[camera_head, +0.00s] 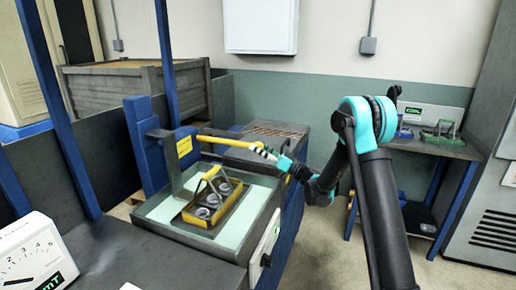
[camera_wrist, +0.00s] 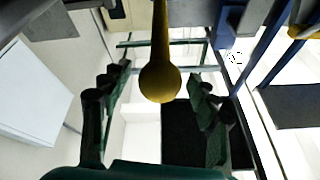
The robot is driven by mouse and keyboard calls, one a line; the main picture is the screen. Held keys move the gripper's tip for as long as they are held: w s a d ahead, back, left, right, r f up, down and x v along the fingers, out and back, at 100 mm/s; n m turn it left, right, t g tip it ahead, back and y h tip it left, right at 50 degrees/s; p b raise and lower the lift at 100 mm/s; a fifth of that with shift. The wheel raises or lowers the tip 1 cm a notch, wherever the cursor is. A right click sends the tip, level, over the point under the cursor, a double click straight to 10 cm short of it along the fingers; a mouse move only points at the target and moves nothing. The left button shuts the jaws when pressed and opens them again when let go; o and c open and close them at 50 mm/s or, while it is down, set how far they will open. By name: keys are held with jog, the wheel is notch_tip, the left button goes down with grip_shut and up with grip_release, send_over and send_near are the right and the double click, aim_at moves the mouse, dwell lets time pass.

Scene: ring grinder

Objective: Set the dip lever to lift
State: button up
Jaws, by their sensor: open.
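The dip lever (camera_head: 228,142) is a yellow bar. In the head view it runs roughly level from a blue post (camera_head: 147,150) toward my gripper (camera_head: 268,154). In the wrist view its rounded yellow knob (camera_wrist: 160,82) lies between the two dark fingers of my gripper (camera_wrist: 150,98). The fingers are open, with gaps on both sides of the knob. Below the lever, a yellow-rimmed basket (camera_head: 188,218) with several grey rings sits in a tank (camera_head: 160,208) with a pale green surface. The lever's markings are not readable.
A dial box (camera_head: 35,252) stands at the lower left. A dark crate (camera_head: 112,90) is behind the tank. A blue-framed bench (camera_head: 432,146) with a green-handled tray stands at the right, beside a grey cabinet (camera_head: 490,215). Open floor lies between tank and bench.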

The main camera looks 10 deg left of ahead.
jog(key=v, duration=1.1)
jog(key=shift+d, duration=0.25)
jog(key=shift+s, duration=0.1)
jog(key=shift+a, duration=0.1)
jog(key=c, duration=0.4)
jog(key=a+r+h, duration=0.2)
jog(key=a+r, duration=0.1)
jog(key=a+r+n+h, duration=0.1)
jog(key=shift+w+a+r+h, duration=0.15)
jog(key=shift+w+r+h, duration=0.05)
jog(key=shift+w+h, duration=0.2)
jog(key=c, duration=1)
jog(key=r, duration=0.1)
jog(key=h, duration=0.1)
jog(key=a+r+n+h, duration=0.1)
jog(key=shift+s+r+t, duration=0.3)
grip_shut()
jog(key=s+d+r+n+t+h, duration=0.2)
jog(key=s+d+r+n+h, duration=0.2)
jog(key=s+r+h, duration=0.45)
jog(key=w+a+f+y, duration=0.2)
jog(key=w+a+f, duration=0.4)
jog(key=w+a, duration=0.1)
jog(key=shift+w+a+f, duration=0.15)
jog(key=shift+a+f, duration=0.1)
jog(key=shift+f, duration=0.15)
